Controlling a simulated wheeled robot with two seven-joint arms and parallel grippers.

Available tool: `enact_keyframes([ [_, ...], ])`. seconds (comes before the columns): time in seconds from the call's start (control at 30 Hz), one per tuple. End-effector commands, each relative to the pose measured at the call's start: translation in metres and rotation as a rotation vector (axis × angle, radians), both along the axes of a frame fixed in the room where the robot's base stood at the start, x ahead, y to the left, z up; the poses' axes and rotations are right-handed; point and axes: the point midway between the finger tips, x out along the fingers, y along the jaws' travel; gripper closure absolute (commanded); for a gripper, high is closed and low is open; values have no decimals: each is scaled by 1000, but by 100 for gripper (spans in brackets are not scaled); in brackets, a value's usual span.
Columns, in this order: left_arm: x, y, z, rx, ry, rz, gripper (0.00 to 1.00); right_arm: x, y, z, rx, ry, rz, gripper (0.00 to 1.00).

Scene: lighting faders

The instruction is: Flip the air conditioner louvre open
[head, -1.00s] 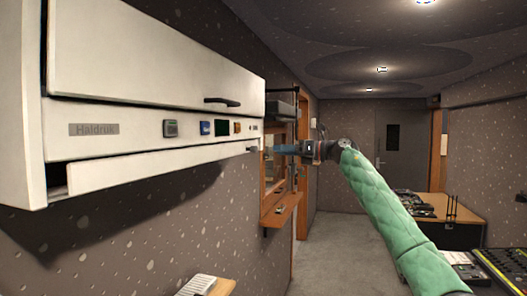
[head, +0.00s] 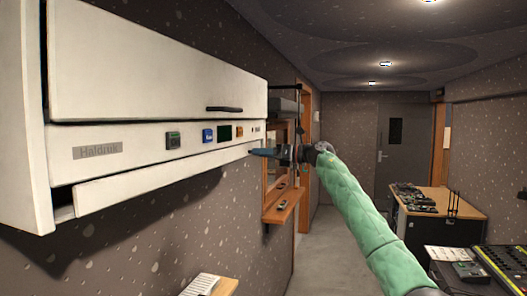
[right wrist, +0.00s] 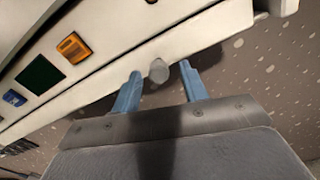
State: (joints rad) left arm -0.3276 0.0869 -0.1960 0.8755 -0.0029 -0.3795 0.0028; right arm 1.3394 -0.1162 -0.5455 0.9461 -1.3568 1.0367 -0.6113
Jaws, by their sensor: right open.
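The white air conditioner (head: 150,132) hangs on the left wall in the head view. Its louvre (head: 150,180) is the long white strip along the lower front, with a dark gap at its left end. A small grey knob (right wrist: 158,71) sits at the louvre's right end. My right gripper (head: 253,152) is open at that end. In the right wrist view, the blue fingers of my right gripper (right wrist: 160,73) stand on either side of the knob, with gaps visible between. In the head view the fingers cover the knob. My left gripper is not in view.
The upper panel has a dark handle (head: 224,109), and several small buttons and a dark green display (head: 224,132) sit above the louvre. A wooden ledge (head: 284,206) is on the wall beyond. A desk (head: 440,215) and mixing console (head: 495,268) stand at right.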

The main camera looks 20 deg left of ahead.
Motion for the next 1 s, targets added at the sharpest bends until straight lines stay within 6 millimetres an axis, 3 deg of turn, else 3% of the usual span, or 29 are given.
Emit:
enact_keyframes([
  [0.27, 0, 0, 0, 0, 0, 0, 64, 0, 1, 0, 0, 0, 0, 56],
  [0.5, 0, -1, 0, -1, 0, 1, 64, 0, 1, 0, 0, 0, 0, 100],
  [1.0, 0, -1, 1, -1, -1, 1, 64, 0, -4, 10, -113, -1, -3, 100],
])
